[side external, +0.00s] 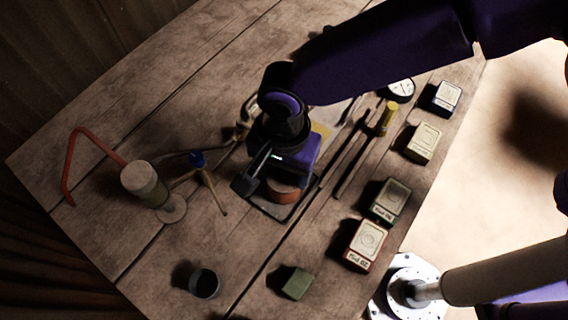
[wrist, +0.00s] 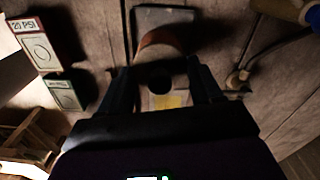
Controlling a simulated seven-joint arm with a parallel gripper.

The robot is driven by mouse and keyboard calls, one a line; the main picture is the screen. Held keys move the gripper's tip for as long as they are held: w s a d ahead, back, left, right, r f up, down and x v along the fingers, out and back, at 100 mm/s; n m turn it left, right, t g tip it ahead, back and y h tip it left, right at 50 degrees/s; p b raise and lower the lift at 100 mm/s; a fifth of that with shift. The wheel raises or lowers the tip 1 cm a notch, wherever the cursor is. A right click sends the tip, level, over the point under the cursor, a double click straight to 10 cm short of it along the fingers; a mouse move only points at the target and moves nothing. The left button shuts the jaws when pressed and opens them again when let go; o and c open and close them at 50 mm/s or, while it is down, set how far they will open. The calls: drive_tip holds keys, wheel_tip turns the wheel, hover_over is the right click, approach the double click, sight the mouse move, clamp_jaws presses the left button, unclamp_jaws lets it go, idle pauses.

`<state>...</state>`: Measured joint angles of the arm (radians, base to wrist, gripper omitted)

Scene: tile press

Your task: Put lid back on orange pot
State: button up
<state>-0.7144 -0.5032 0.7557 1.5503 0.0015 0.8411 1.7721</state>
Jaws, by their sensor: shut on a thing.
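The orange pot (side external: 284,190) stands on a dark square plate (side external: 262,206) near the middle of the table. In the wrist view the pot (wrist: 159,38) shows as an orange-brown curved side just beyond my fingertips. My gripper (wrist: 162,75) is directly over the pot, pointing down, its two fingers spaced apart around a greyish piece with a dark round spot, seemingly the lid (wrist: 155,78). The lid is in deep shadow, and my gripper hides it in the side view. I cannot tell whether it touches the pot's rim.
Several labelled tins, among them a red-edged one (side external: 368,244), line the right table edge. A green block (side external: 296,283) and a dark cup (side external: 205,283) lie in front. Dark rods lie right of the pot.

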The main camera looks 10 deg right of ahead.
drive_tip(key=o, duration=1.2)
drive_tip(key=shift+c, duration=0.2)
drive_tip(key=shift+o, duration=0.2)
drive_tip(key=shift+r, duration=0.15)
drive_tip(key=shift+r, duration=3.35)
clamp_jaws()
drive_tip(key=shift+f, duration=2.1)
